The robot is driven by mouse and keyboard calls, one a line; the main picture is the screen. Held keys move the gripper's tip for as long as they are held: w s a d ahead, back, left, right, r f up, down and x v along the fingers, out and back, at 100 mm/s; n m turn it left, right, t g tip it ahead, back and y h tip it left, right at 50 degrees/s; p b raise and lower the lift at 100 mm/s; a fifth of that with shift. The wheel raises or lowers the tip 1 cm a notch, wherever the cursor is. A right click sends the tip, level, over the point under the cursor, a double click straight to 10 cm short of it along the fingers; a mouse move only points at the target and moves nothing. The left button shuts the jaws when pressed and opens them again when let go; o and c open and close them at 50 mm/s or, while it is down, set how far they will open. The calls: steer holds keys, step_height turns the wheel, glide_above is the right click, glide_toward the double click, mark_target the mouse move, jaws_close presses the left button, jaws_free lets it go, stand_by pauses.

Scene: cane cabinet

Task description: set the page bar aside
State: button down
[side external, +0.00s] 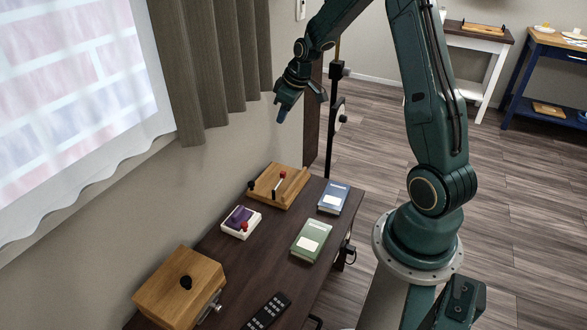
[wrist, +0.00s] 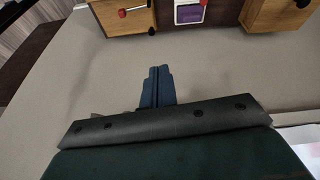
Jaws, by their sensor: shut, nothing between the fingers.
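A wooden board (side external: 291,191) with raised rails lies at the far end of the dark table. A thin pale bar (side external: 279,184) with a red end and a dark end sits on it. It may be the page bar; I cannot tell for certain. The board's edge (wrist: 104,20) and a red knob (wrist: 121,13) show at the top of the wrist view. My gripper (side external: 281,116) is high above the table, near the curtain, well apart from the board. Its blue fingers (wrist: 155,74) are shut together and empty.
A white case (side external: 233,228) with a purple inset and red knob stands beside the board. A blue book (side external: 334,189), a green book (side external: 305,247), a remote (side external: 267,311) and a wooden box (side external: 168,292) with a black knob share the table (side external: 253,262). The table's middle is bare.

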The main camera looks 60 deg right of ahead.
steer(key=s+d+f, duration=0.2)
steer(key=d+f, duration=0.4)
steer(key=f, duration=0.5)
steer(key=s+d+f, duration=0.2)
steer(key=d+f, duration=0.5)
steer(key=f, duration=0.4)
steer(key=shift+d, duration=0.15)
steer(key=shift+f, duration=0.15)
steer(key=x, duration=0.9)
steer(key=shift+w+a+f, duration=0.2)
steer(key=shift+w+f, duration=0.05)
steer(key=shift+f, duration=0.05)
steer(key=shift+w+a, duration=0.1)
steer(key=shift+w, duration=0.95)
steer(key=shift+w+a, duration=0.1)
steer(key=shift+w, duration=0.85)
